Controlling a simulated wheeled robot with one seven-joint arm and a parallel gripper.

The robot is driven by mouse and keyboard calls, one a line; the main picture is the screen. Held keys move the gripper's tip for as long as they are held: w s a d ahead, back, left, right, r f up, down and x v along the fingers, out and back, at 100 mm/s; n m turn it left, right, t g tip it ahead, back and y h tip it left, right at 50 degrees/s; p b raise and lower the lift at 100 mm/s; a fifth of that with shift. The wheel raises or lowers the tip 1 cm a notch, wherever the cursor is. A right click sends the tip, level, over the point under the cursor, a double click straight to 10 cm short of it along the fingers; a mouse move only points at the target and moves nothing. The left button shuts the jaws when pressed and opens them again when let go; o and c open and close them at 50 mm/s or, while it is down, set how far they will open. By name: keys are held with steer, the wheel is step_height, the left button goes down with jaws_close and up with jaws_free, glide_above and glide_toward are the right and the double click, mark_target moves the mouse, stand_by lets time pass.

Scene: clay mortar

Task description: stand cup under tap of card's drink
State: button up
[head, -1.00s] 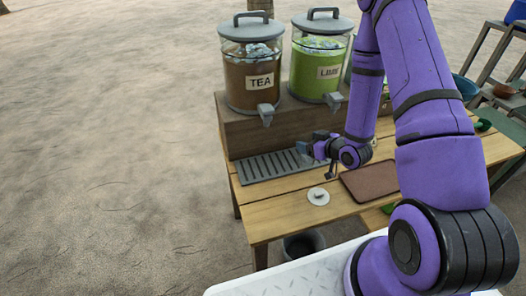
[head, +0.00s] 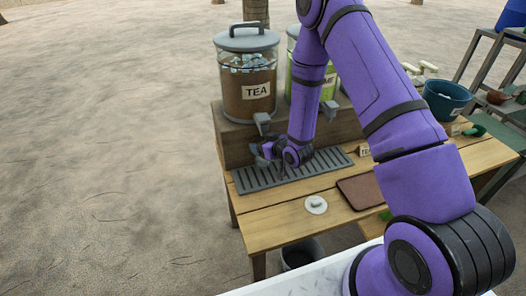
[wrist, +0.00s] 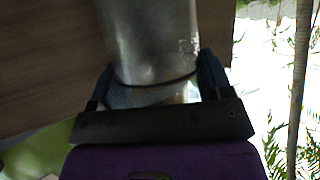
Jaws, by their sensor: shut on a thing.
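My gripper (head: 266,151) is beside the front of the tea dispenser (head: 246,80), just below its grey tap (head: 262,123). In the wrist view my gripper (wrist: 157,84) is shut on a clear cup (wrist: 152,40), one finger on each side. The cup is hard to make out in the head view; I cannot tell whether its base touches the slatted drip tray (head: 250,181). The lime dispenser (head: 301,78) is partly behind my arm. A small card (head: 365,151) stands right of the tray; only "TE" of its lettering shows.
A white round object (head: 316,205) and a brown board (head: 360,192) lie on the wooden table. A dark bin (head: 301,253) stands below the table's front edge. The table's front left is clear.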

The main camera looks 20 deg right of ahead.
steer(key=shift+f, duration=1.7)
steer(key=shift+f, duration=0.2)
steer(key=o, duration=1.3)
